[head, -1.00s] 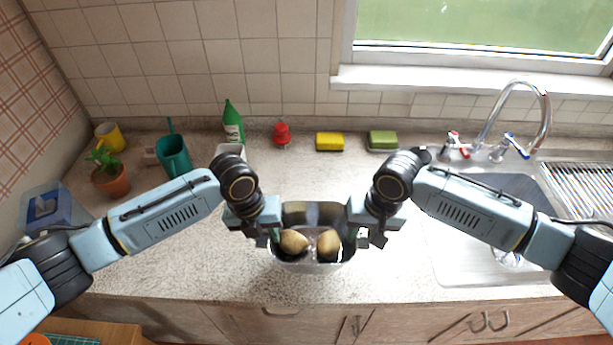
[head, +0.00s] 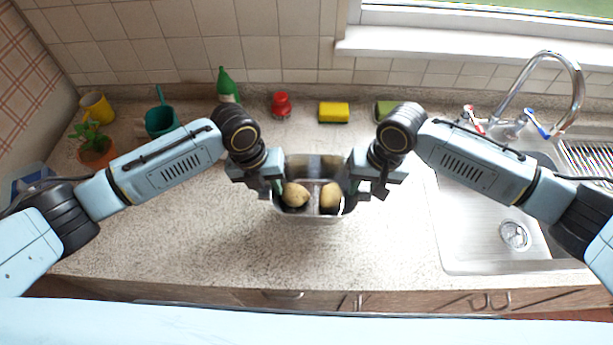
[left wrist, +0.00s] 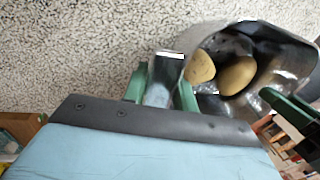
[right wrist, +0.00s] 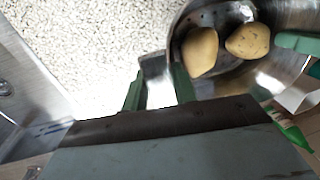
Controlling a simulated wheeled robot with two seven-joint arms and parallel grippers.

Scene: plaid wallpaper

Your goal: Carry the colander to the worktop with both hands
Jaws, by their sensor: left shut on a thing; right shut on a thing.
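The metal colander (head: 308,218) holds two potatoes (head: 296,195) and is over the speckled worktop (head: 180,235), left of the sink. I cannot tell whether its base touches the surface. My left gripper (head: 277,187) is shut on its left handle and my right gripper (head: 352,188) on its right handle. In the left wrist view the green fingers of the left gripper (left wrist: 163,85) clasp the flat metal handle. The right wrist view shows the right gripper (right wrist: 160,85) clasping the other handle. The colander looks about level.
The sink (head: 480,225) and tap (head: 570,90) are at the right. A green bottle (head: 227,88), red item (head: 281,104), yellow sponge (head: 333,113) and green sponge (head: 385,110) stand along the back. A teal watering can (head: 160,120), plant (head: 95,145) and yellow cup (head: 97,107) are at the left.

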